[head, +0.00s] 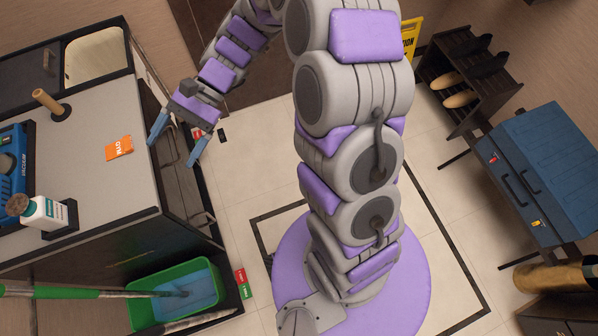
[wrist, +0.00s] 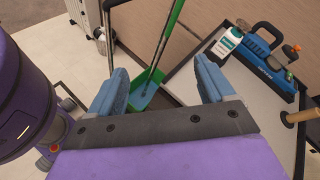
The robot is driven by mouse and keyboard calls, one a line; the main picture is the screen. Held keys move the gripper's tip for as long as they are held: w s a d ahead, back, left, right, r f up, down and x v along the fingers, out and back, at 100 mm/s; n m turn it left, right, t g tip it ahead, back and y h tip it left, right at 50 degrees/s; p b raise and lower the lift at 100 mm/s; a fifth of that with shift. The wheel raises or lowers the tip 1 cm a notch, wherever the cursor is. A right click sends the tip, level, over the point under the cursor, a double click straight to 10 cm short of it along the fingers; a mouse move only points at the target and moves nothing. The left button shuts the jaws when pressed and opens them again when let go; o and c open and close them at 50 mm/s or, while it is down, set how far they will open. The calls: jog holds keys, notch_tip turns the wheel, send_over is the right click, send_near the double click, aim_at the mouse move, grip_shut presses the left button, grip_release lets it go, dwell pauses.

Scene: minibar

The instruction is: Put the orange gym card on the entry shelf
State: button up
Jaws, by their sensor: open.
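The orange gym card (head: 119,147) lies flat on the grey top of the dark cabinet (head: 95,190), near its right edge, in the head view. My gripper (head: 178,142) is to the right of the card, around the cabinet's edge, apart from the card. Its blue fingers are spread with nothing between them. The open fingers also show in the wrist view (wrist: 162,88), where I cannot see the card. No shelf is clearly marked as the entry shelf; a dark rack with shoes (head: 470,75) stands at the upper right.
A wooden peg stand (head: 47,102), a white bottle (head: 42,212) and a blue tool (head: 12,165) stand on the cabinet top. A green bin (head: 140,285) sits at the cabinet's base. A blue chest (head: 545,170) stands at right. A yellow caution sign (head: 410,38) is at the back.

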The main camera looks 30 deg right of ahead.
jog(key=s+d+r+n+t+h, duration=0.1)
jog(key=s+d+h, duration=0.4)
jog(key=s+d, duration=0.5)
jog(key=s+d+r+n+t+h, duration=0.2)
jog(key=s+d+n+h, duration=0.3)
jog(key=s+d, duration=0.6)
jog(key=shift+r+n+t+h, duration=0.35)
jog(key=shift+t+h, duration=0.25)
jog(key=shift+h, duration=0.2)
jog(key=shift+o, duration=0.5)
jog(key=shift+s+d, duration=0.15)
jog(key=shift+d, duration=0.15)
jog(key=shift+c, duration=0.3)
